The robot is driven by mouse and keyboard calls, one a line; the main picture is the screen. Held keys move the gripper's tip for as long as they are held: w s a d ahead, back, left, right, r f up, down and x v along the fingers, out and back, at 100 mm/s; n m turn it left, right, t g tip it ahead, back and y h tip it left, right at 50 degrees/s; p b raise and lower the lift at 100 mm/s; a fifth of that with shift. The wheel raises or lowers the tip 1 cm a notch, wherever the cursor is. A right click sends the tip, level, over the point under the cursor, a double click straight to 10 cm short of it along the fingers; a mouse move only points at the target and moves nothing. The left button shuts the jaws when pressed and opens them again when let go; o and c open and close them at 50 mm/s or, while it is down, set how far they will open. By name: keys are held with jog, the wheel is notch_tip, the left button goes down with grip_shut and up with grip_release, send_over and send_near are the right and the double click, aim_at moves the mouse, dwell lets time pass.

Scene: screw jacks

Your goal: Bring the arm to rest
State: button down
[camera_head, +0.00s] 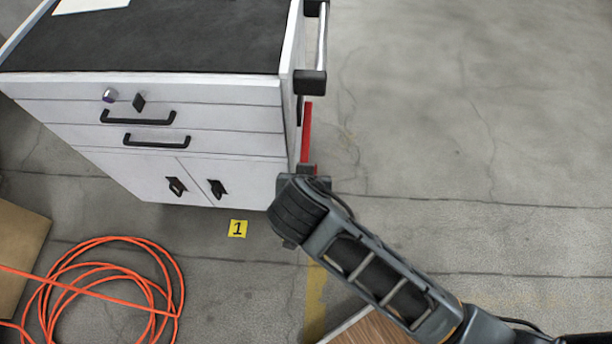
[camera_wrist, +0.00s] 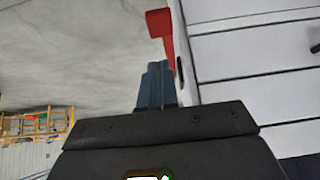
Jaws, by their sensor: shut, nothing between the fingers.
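My gripper shows in the wrist view (camera_wrist: 157,72), its blue-grey fingers together with nothing between them. In the head view my arm reaches in from the lower right, and its wrist end is in front of the cabinet's right front corner; the fingers are not clear there. A red bar (camera_head: 307,132) stands along the cabinet's right side, just beyond my wrist. It also shows in the wrist view (camera_wrist: 161,24), beyond the fingertips. I cannot tell whether the fingers touch it.
A white cabinet (camera_head: 200,140) with a dark top, black handles and a side rail (camera_head: 321,40) stands at upper left. An orange cable (camera_head: 110,243) lies coiled on the floor near a yellow "1" marker (camera_head: 237,228). A wooden board (camera_head: 370,328) is below my arm. Floor at right is clear.

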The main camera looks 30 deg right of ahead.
dwell(0.4)
jog(key=s+d+r+n+t+y, duration=0.1)
jog(key=s+n+t+y, duration=0.1)
jog(key=s, duration=0.5)
jog(key=s+d+n+t+y, duration=0.1)
jog(key=s+n+y, duration=0.15)
jog(key=s, duration=0.55)
jog(key=s+d+r+n+t, duration=0.1)
jog(key=s+r+t, duration=0.2)
jog(key=s+r, duration=0.3)
jog(key=s+d+r+n+t, duration=0.1)
jog(key=s+r, duration=0.4)
jog(key=r, duration=0.7)
jog(key=shift+s+d+r+n+t, duration=0.2)
jog(key=shift+s+d+n+t, duration=0.2)
jog(key=shift+t, duration=0.5)
